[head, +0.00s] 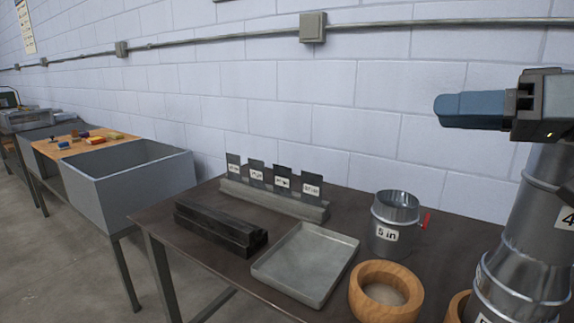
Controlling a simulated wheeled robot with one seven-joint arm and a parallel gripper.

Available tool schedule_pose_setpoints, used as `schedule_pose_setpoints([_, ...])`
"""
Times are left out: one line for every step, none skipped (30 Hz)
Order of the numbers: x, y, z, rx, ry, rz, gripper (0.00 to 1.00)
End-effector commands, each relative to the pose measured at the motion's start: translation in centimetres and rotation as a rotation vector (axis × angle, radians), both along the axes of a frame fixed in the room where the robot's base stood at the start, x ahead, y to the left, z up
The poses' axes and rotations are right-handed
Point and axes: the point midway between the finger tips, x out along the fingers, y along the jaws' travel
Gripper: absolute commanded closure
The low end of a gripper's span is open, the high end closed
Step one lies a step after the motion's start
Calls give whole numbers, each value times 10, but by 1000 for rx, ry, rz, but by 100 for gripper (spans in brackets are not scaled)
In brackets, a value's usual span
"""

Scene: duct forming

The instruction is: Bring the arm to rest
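My gripper (450,109) is at the upper right, raised in the air above the table and pointing left, with a blue-grey end and a dark body. I see it from the side, so its fingers overlap and the gap between them is hidden. No object shows in it. Below and behind its body a tall metal duct stack (522,235) stands at the right edge, partly cut off by the frame. I cannot tell whether the gripper touches it.
The dark table (160,217) holds a "5 in" duct ring (385,240) with a red clip, a wooden ring (360,300), a grey tray (285,288), dark bars (215,228) and a rack (262,197) of labelled plates. A grey bin (120,190) stands left.

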Motion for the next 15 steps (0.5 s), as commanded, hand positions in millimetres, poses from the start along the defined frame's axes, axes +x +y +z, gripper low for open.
schedule_pose_setpoints([3, 6, -11, 59, -7, -20, 63])
schedule_pose_setpoints([5, 8, -15, 89, -15, -37, 63])
schedule_pose_setpoints([7, 10, -22, 127, -25, -60, 63])
schedule_pose_setpoints([9, 12, -27, 155, -29, -77, 63])
schedule_pose_setpoints([10, 13, -33, 181, -33, -96, 63])
schedule_pose_setpoints([11, 15, -41, 215, -38, -122, 63])
schedule_pose_setpoints([12, 16, -48, 240, -41, -143, 63])
schedule_pose_setpoints([12, 17, -54, 264, -43, -162, 63])
schedule_pose_setpoints([12, 19, -64, 294, -44, -191, 63])
schedule_pose_setpoints([12, 20, -71, 314, -45, -214, 63])
schedule_pose_setpoints([11, 21, -79, 333, -45, -237, 63])
schedule_pose_setpoints([10, 22, -89, 356, -45, -267, 63])
schedule_pose_setpoints([8, 23, -97, 373, -42, -290, 63])
schedule_pose_setpoints([7, 24, -105, 387, -41, -313, 63])
schedule_pose_setpoints([4, 24, -117, 405, -37, -347, 63])
